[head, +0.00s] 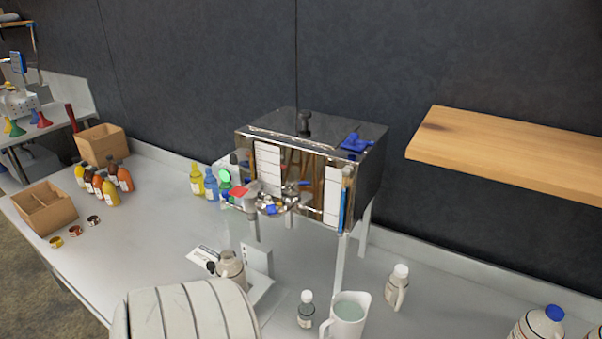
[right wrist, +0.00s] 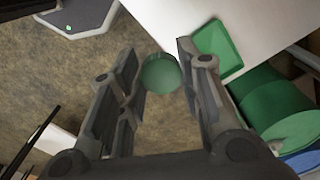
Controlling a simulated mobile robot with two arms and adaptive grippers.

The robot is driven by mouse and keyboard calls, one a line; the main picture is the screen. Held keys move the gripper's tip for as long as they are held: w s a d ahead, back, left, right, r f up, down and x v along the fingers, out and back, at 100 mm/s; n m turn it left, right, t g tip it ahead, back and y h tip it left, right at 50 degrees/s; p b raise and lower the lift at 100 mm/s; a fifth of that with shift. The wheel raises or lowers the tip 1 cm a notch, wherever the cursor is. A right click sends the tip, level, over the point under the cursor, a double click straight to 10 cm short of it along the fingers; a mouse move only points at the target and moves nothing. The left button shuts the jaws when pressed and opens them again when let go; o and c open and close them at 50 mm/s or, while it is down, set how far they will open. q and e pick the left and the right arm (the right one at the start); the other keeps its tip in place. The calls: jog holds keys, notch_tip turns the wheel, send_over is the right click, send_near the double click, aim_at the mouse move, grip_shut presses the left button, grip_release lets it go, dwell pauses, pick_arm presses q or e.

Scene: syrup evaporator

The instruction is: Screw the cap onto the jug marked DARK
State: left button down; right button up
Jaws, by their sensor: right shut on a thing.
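My right gripper (right wrist: 163,68) shows in the right wrist view. It is shut on a round green cap (right wrist: 160,73) held between its fingertips. Neither gripper can be made out in the head view.
A shiny metal evaporator (head: 300,165) stands at the back. Cardboard boxes (head: 45,208) and small bottles are at left. A wooden shelf (head: 510,155) juts out at right.

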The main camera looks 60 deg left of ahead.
jog(key=s+d+r+n, duration=0.1)
jog(key=d+r+n, duration=0.2)
jog(key=r+n, duration=0.5)
jog(key=n, duration=0.9)
jog(key=shift+s+r+n, duration=0.3)
jog(key=shift+r, duration=0.05)
jog(key=shift+d, duration=0.1)
